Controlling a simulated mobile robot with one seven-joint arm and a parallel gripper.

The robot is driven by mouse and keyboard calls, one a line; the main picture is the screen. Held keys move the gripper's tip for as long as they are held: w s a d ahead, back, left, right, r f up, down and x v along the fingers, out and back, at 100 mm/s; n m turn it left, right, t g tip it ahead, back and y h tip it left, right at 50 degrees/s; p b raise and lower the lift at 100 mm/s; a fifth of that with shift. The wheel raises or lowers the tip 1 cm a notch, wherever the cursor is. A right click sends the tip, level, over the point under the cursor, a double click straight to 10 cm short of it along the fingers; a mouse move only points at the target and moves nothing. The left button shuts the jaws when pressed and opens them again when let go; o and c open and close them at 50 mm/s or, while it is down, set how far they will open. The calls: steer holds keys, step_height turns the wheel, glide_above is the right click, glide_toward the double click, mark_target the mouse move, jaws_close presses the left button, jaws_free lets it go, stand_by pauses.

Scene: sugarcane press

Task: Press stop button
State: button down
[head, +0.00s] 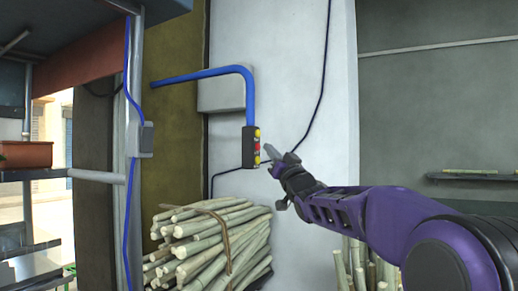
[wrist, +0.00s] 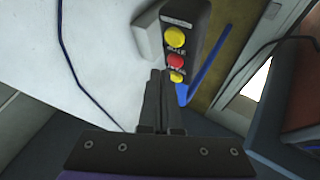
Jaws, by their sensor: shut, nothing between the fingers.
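A dark control box (head: 248,150) hangs on the white wall at the end of a blue pipe. It carries a red button (head: 257,147) between two yellow buttons. The wrist view shows the same box (wrist: 203,22) and red button (wrist: 175,61), with a yellow button on each side; the labels are too small to read. My gripper (head: 268,151) is just right of the box in the head view, its fingers shut and empty. In the wrist view the fingertips (wrist: 158,72) point toward the box, just left of the red and nearer yellow buttons. I cannot tell whether they touch it.
A bundle of cut cane (head: 210,240) is stacked below the box. A blue pipe (head: 215,73) bends down to the box, and a dark cable (head: 325,70) runs along the wall. A shelf frame with a planter (head: 25,154) stands at the left.

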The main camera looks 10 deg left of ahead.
steer(key=d, duration=0.1)
steer(key=s+d, duration=0.1)
steer(key=d, duration=0.1)
steer(key=d+b, duration=0.1)
steer(key=shift+s+d, duration=0.35)
stand_by(0.7)
